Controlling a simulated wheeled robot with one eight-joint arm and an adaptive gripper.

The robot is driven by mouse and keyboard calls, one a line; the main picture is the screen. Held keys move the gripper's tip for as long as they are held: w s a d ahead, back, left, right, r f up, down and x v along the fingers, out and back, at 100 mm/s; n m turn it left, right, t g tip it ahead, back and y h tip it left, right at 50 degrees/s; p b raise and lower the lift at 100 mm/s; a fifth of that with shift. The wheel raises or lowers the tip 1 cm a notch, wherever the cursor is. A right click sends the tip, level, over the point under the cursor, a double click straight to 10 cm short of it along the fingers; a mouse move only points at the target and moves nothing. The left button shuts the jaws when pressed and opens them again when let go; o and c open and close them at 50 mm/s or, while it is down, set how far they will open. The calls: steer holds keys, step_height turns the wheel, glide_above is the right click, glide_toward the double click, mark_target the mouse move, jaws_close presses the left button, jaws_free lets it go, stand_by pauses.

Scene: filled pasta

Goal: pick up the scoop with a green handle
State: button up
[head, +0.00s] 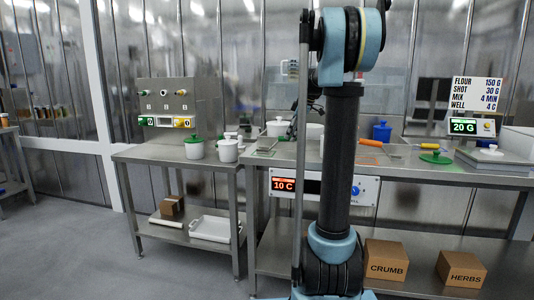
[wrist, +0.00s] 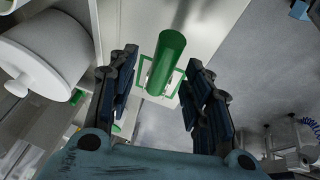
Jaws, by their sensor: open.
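In the wrist view a thick green handle (wrist: 167,60), which looks like the scoop's handle, lies between the fingers of my gripper (wrist: 160,85). The fingers are spread wide, with a visible gap on both sides of the handle, and neither seems to touch it. Behind the handle is a green square outline (wrist: 175,88) on a pale surface. The scoop's bowl cannot be made out. In the head view my arm covers the middle of the picture, and I cannot make out the green-handled scoop or the gripper's fingers clearly.
A white lidded pot (wrist: 40,58) stands close left of my gripper in the wrist view. A blue pot (head: 381,132) and a green round item (head: 436,157) are on the right counter.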

steer(key=shift+x, duration=1.85)
steer(key=shift+s, duration=0.1)
steer(key=shift+c, duration=0.5)
jaws_close()
